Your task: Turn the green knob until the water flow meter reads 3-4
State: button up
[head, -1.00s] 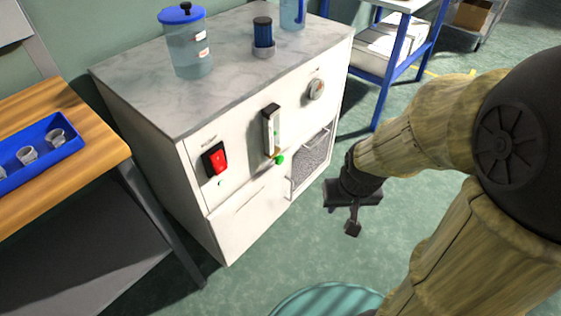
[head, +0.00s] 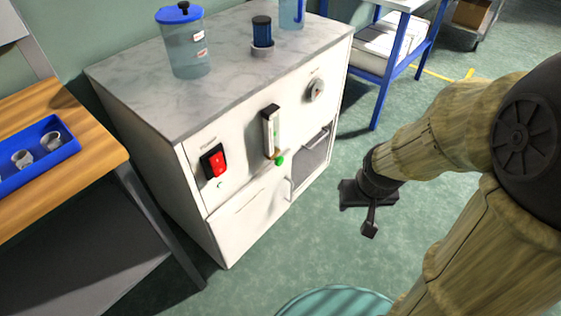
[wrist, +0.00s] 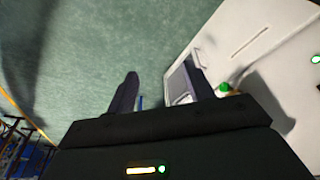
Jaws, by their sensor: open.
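The green knob (head: 280,160) sits on the front of the white cabinet (head: 238,215), at the foot of the water flow meter (head: 270,130), a clear vertical tube in a dark-topped frame. The meter's reading is too small to tell. My gripper (head: 370,220) is in front of the cabinet, to the right of and lower than the knob, apart from it. In the wrist view, the gripper's two fingers (wrist: 163,95) are spread with nothing between them. The green knob also shows in the wrist view (wrist: 224,88), just right of the right finger, partly hidden.
A red power switch (head: 217,161) and a round gauge (head: 316,90) are on the cabinet front. A meshed opening (head: 311,158) is right of the knob. A lidded water jar (head: 186,45) stands on top. A wooden table with a blue tray (head: 40,155) is at the left. Floor near my gripper is clear.

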aim_at(281, 162)
jog(key=w+d+f+n+t+b, duration=0.1)
jog(key=w+f+n+t+b, duration=0.1)
jog(key=w+f+n, duration=0.35)
jog(key=w+a+f+n+t+y+b, duration=0.7)
jog(key=f+y, duration=0.3)
jog(key=y, duration=0.3)
jog(key=shift+w+a+f+n, duration=0.35)
jog(key=shift+w+n, duration=0.2)
jog(key=shift+w, duration=0.3)
jog(key=shift+t, duration=0.3)
jog(key=b+x, duration=0.2)
jog(key=x, duration=0.6)
jog(key=b+x, duration=0.3)
jog(key=x, duration=0.5)
jog(key=shift+a+f, duration=0.1)
jog(key=shift+f, duration=0.1)
jog(key=shift+w+a+r, duration=0.1)
jog(key=shift+w+a, duration=0.35)
jog(key=shift+w, duration=0.05)
